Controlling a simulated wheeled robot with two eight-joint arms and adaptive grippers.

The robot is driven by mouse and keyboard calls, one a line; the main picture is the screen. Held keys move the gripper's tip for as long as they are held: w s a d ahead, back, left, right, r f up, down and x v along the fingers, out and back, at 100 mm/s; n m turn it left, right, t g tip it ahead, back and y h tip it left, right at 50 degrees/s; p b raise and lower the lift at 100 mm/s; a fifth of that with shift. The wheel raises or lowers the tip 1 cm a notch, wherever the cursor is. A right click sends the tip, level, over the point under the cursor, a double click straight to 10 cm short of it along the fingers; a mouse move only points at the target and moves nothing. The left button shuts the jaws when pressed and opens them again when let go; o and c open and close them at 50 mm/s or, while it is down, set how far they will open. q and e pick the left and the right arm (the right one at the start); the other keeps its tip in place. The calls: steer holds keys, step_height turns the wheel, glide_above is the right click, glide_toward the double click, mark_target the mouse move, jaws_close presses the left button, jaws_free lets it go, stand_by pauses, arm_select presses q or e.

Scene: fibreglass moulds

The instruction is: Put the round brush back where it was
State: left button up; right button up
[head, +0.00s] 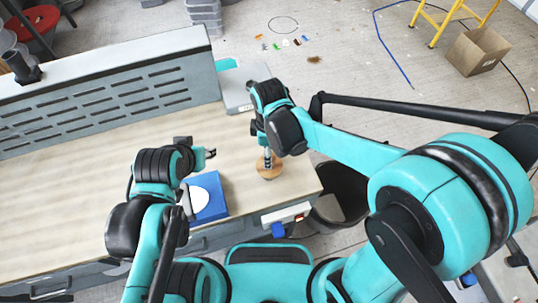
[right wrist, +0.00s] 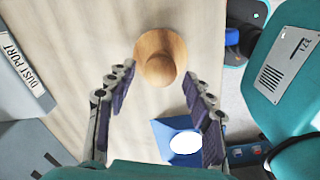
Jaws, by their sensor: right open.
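The round brush (head: 268,172), a round pale wooden piece with a knob on top, stands on the wooden bench top near its right end. In the right wrist view the brush (right wrist: 160,45) lies between and just beyond the fingertips. My right gripper (head: 267,151) is directly above it; its two fingers (right wrist: 160,80) are spread, with nothing held. My left gripper (head: 210,154) is over the bench to the left of the brush, above a blue pad; whether its fingers are apart is unclear.
The blue pad with a white oval (head: 221,209) lies near the bench's front edge. A grey box labelled dust port (right wrist: 12,70) stands behind the brush. A slotted grey panel (head: 110,95) runs along the bench's back. A dark bin (head: 345,185) stands beyond the right end.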

step_height(320, 180, up, 8)
steer(key=p, duration=0.2)
steer(key=s+d+r+m+t, duration=0.2)
steer(key=d+m+t, duration=0.1)
steer(key=d+m, duration=0.5)
steer(key=s+d+r+m+t, duration=0.2)
steer(key=s+d+m+t, duration=0.1)
steer(key=d+m, duration=0.6)
steer(key=shift+s+d+t, duration=0.15)
steer(key=shift+d+t, duration=0.35)
steer(key=shift+t, duration=0.1)
